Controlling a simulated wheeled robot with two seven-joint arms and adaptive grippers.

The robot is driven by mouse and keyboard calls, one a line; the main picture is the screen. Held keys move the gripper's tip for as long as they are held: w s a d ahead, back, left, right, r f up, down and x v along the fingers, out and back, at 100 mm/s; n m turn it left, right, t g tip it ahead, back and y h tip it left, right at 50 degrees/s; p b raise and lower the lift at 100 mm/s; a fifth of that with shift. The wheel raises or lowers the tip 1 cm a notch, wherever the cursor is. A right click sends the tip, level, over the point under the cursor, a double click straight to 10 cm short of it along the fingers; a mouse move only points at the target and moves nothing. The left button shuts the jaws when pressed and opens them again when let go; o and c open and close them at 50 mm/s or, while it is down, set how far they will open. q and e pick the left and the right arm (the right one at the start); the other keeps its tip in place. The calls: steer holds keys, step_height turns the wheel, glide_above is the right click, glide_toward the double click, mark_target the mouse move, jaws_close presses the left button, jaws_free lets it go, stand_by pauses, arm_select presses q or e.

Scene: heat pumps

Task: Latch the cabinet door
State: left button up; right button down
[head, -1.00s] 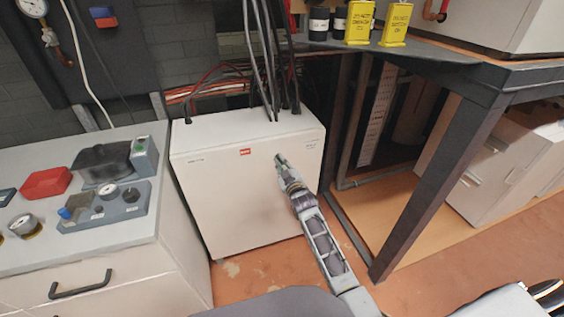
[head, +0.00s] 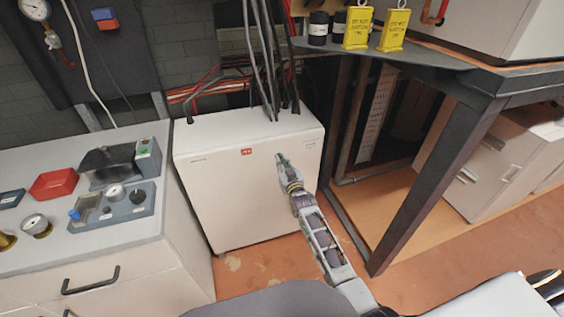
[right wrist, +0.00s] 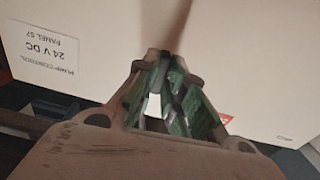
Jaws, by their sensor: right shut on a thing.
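The white cabinet (head: 215,200) stands on the floor, its front door looking closed, with a red label (head: 246,152) near the top. In the right wrist view the door (right wrist: 240,50) fills the background, with an upside-down label (right wrist: 40,55) reading "PUMP CONTROL 24 V DC PANEL S7". My right gripper (head: 281,160) is at the upper right of the door face. Its green-padded fingers (right wrist: 165,62) are closed together at the door. They are shut on a small part, probably the door latch, which the fingers hide. My left gripper is not in view.
A bench (head: 130,250) with gauges, a red tray (head: 54,183) and a drawer handle stands close on the left. A dark-legged table (head: 440,185) stands on the right. Cables (head: 262,60) run into the cabinet top. The floor before the cabinet is clear.

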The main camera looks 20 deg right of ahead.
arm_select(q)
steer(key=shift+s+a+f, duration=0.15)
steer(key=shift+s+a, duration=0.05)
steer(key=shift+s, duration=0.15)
arm_select(e)
steer(key=shift+m, duration=0.3)
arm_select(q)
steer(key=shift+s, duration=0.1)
arm_select(e)
steer(key=c, duration=1.5)
jaws_free()
steer(key=s, duration=1.2)
steer(key=shift+d, duration=0.2)
